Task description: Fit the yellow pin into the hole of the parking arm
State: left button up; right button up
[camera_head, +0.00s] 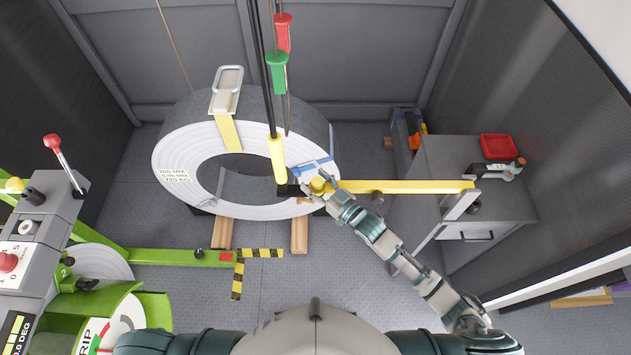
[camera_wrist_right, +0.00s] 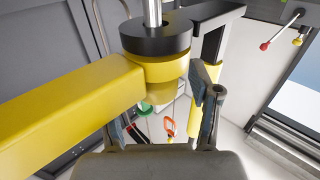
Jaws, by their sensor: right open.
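The parking arm (camera_head: 410,186) is a yellow bar running from the post at right to the coil; it crosses the left of the right wrist view (camera_wrist_right: 70,100). Its end meets a black ring (camera_wrist_right: 155,36) on a black bracket. The yellow pin's rounded head (camera_head: 318,184) shows at this end, and also in the right wrist view (camera_wrist_right: 160,92). A metal shaft (camera_wrist_right: 152,12) sticks out past the ring on the opposite side, in line with the head. My right gripper (camera_head: 325,191) is open, its fingers (camera_wrist_right: 163,118) either side of the head. My left gripper is not in view.
A yellow cylinder (camera_head: 277,160) with hanging cables stands just left of my right gripper. A grey cabinet (camera_head: 480,215) with a red tray (camera_head: 497,146) is at right. A green machine (camera_head: 130,300) is at left.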

jog(key=shift+d+f, duration=0.15)
jog(key=shift+f, duration=0.1)
jog(key=shift+s+d+f, duration=0.1)
jog(key=shift+s+d, duration=0.05)
jog(key=shift+d, duration=0.05)
jog(key=v, duration=1.1)
jog(key=shift+s+a+r, duration=0.2)
jog(key=shift+a+r, duration=0.05)
jog(key=shift+r, duration=0.1)
